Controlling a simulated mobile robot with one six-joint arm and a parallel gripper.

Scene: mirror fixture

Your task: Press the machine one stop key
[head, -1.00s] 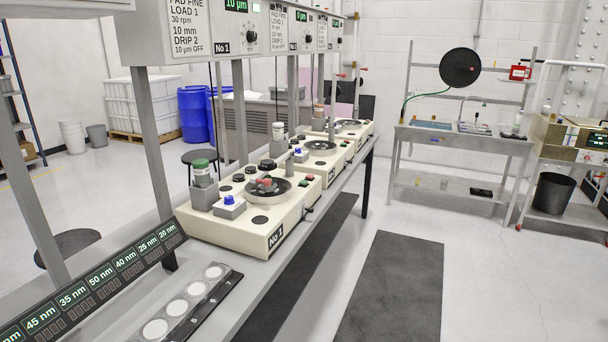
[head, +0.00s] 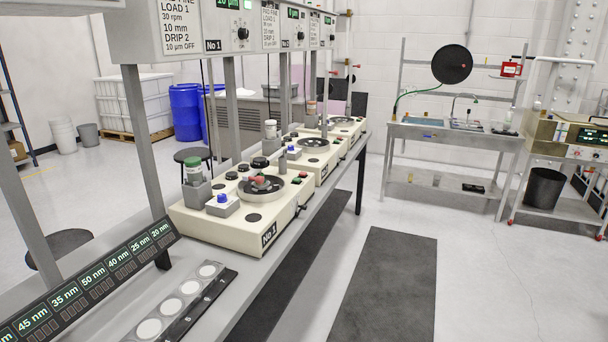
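Machine one (head: 230,232) is a cream box on the long grey bench, with a "No 1" label on its front. On its top are a dark round plate (head: 262,187) with a red piece at its middle, several black knobs, a green-capped bottle (head: 194,171) and a blue-topped block (head: 222,201). Any lettering on these keys is too small to read. My gripper is not in view.
A row of nm displays (head: 90,280) and a tray of round white discs (head: 185,300) lie nearer on the bench (head: 245,290). Posts carry the overhead panel (head: 185,30). More similar machines (head: 315,150) stand behind. Dark floor mats (head: 388,285) lie in the open aisle at right.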

